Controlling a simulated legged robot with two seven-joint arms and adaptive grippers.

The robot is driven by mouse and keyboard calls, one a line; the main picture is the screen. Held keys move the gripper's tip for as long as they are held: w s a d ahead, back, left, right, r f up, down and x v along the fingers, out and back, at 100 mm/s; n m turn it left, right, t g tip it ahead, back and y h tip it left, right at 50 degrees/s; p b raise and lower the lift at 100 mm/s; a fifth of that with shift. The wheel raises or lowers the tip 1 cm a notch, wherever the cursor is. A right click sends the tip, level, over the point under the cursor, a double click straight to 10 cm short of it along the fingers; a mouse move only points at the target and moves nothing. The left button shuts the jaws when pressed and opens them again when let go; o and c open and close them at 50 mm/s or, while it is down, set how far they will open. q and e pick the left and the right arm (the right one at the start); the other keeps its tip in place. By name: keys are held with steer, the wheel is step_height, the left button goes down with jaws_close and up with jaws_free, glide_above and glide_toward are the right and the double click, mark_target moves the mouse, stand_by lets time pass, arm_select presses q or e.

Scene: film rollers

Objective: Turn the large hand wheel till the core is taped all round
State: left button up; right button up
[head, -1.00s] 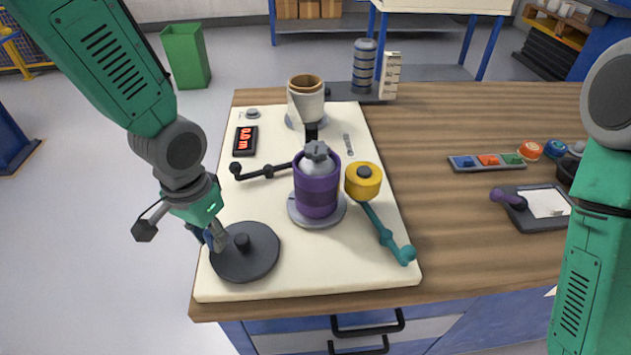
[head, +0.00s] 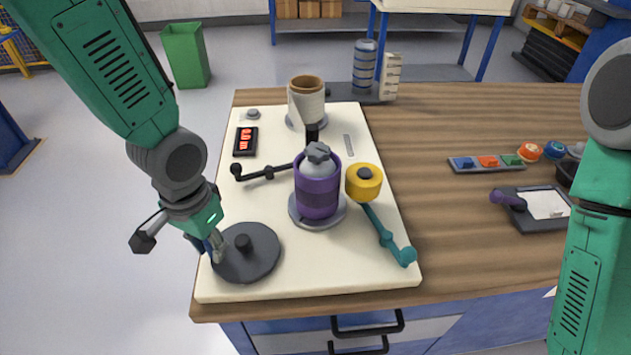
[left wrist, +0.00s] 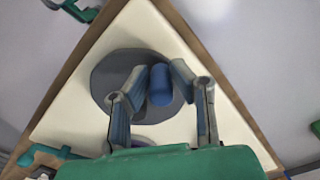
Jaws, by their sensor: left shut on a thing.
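The large hand wheel (head: 255,264) is a dark grey disc with a central hub, flat at the board's front left corner. My left gripper (head: 215,250) is at the wheel's left edge. In the left wrist view its fingers (left wrist: 158,88) are shut on the wheel's blue handle (left wrist: 160,80). The purple core (head: 317,196), with a darker band and a grey clamp knob on top, stands upright on a round grey plate (head: 335,218). A yellow roll (head: 363,184) on a teal arm (head: 386,238) sits just right of the core. My right gripper is out of view.
A black jointed arm (head: 265,174) and red-digit display (head: 245,141) lie left of the core. A pale roll (head: 306,102) stands behind it. A three-colour block tray (head: 487,163) and a dark tray (head: 535,222) are at right. The board's front strip is clear.

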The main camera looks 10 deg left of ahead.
arm_select(q)
steer(key=shift+s+d+r, duration=0.1)
steer(key=shift+s+d, duration=0.05)
steer(key=shift+d, duration=0.1)
steer(key=shift+s+d, duration=0.1)
